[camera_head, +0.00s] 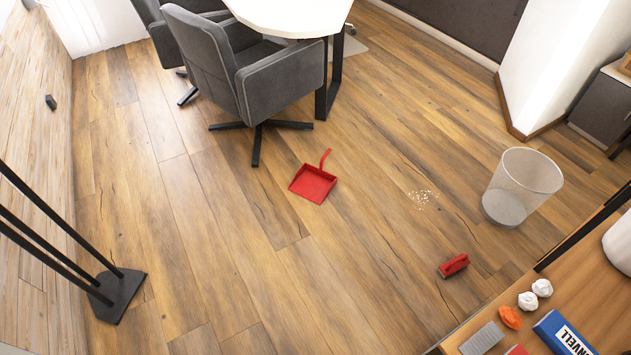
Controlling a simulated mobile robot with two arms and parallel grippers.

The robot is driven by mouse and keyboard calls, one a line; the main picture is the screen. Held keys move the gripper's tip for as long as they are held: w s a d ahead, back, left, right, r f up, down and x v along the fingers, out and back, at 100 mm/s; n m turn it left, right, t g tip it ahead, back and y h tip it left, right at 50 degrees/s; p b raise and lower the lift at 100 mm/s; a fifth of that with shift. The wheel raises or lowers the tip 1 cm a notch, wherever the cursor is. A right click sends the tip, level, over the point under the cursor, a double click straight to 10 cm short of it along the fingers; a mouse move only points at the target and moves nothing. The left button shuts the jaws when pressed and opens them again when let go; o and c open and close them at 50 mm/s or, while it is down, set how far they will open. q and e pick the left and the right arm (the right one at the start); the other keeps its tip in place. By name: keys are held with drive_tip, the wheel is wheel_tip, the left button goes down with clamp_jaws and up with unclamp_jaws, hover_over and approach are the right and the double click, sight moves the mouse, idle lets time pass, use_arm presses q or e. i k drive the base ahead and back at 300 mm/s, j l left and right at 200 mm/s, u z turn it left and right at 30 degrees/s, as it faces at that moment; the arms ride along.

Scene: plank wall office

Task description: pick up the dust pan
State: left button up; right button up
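A red dust pan (312,184) lies flat on the wooden floor near the middle of the head view. Its thin red handle points up and slightly right, away from me. Nothing covers it. A red brush (453,265) lies on the floor to the lower right, apart from the pan. Neither of my grippers shows in this view.
Grey chairs (240,75) and a white table (290,15) stand behind the pan. A mesh bin (521,187) stands right, near scattered white bits (422,198). A wooden desk (590,300) fills the lower right; a black stand (117,293) is left. Floor around the pan is clear.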

sight(314, 184)
drive_tip(key=i+j, duration=0.6)
drive_tip(key=i+u, duration=0.25)
drive_tip(key=i, duration=0.8)
drive_tip(key=l, duration=0.05)
